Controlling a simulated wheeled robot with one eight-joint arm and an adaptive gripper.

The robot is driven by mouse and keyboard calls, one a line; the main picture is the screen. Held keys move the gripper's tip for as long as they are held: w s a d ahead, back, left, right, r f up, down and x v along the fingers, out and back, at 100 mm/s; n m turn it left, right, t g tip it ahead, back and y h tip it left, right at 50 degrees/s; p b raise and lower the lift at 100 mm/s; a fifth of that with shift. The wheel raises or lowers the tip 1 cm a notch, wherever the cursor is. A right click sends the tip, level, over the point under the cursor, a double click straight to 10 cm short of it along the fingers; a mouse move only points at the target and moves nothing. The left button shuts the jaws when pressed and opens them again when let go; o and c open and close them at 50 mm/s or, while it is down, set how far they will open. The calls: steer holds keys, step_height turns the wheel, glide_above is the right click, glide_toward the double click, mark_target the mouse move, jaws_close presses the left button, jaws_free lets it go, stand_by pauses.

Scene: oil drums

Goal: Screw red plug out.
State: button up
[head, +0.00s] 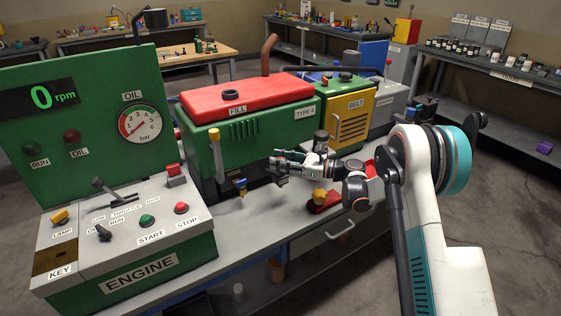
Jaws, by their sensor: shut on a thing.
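My gripper (277,168) is in the head view, at the lower front side of the green engine (245,150). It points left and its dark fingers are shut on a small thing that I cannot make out. No red plug shows clearly; the fingers and the engine's shadowed lower side hide the spot. A blue-handled tap (240,186) is low on the engine, left of my gripper, apart from it.
The ENGINE control box (130,235) stands at the left. A yellow BELT guard (350,120) is on the right.

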steer(key=n+g, duration=0.4)
steer(key=g, duration=0.2)
steer(key=shift+g, duration=0.4)
steer(key=o, duration=1.2)
steer(key=shift+y, duration=0.3)
steer(key=m+t, duration=0.2)
steer(key=t, duration=0.2)
steer(key=m+t+h, duration=0.1)
steer(key=m+t, duration=0.2)
steer(key=t, duration=0.1)
steer(key=shift+s+t, duration=0.1)
steer(key=shift+t, duration=0.2)
steer(key=shift+m+t+h, duration=0.5)
steer(key=shift+m+t, duration=0.2)
steer(key=shift+t, duration=0.2)
steer(key=m+t+h, duration=0.2)
steer(key=t, duration=0.1)
steer(key=m+t+h, duration=0.2)
steer(key=shift+a+m+t+h, duration=0.15)
steer(key=shift+m+t+h, duration=0.15)
steer(key=shift+m+t, duration=0.1)
steer(key=shift+m+t+h, duration=0.5)
steer(key=shift+m+h, duration=0.1)
steer(key=shift+h, duration=0.2)
